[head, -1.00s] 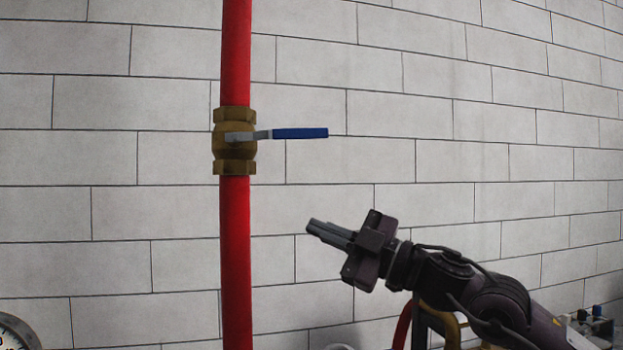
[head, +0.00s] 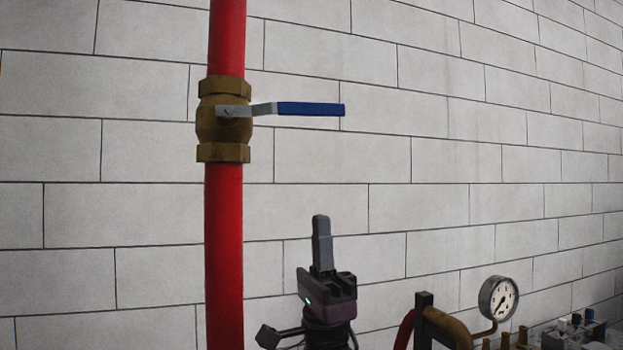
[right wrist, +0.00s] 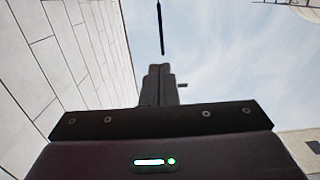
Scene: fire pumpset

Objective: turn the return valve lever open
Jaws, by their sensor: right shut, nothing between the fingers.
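The return valve (head: 222,140) is a brass body on a vertical red pipe (head: 224,260), left of centre in the head view. Its lever (head: 310,109) has a blue grip and points right, level and crosswise to the pipe. My right gripper (head: 320,218) points straight up below the outer part of the lever, with a clear gap and no contact. Its fingers are shut with nothing between them. In the right wrist view the shut fingers (right wrist: 160,68) point at a thin dark bar (right wrist: 161,28), which looks like the lever from below. My left gripper is out of view.
A pale block wall (head: 400,70) stands behind the pipe. A pressure gauge (head: 498,298) and brass pipework (head: 445,322) are at the lower right. The space around the lever's right end looks free.

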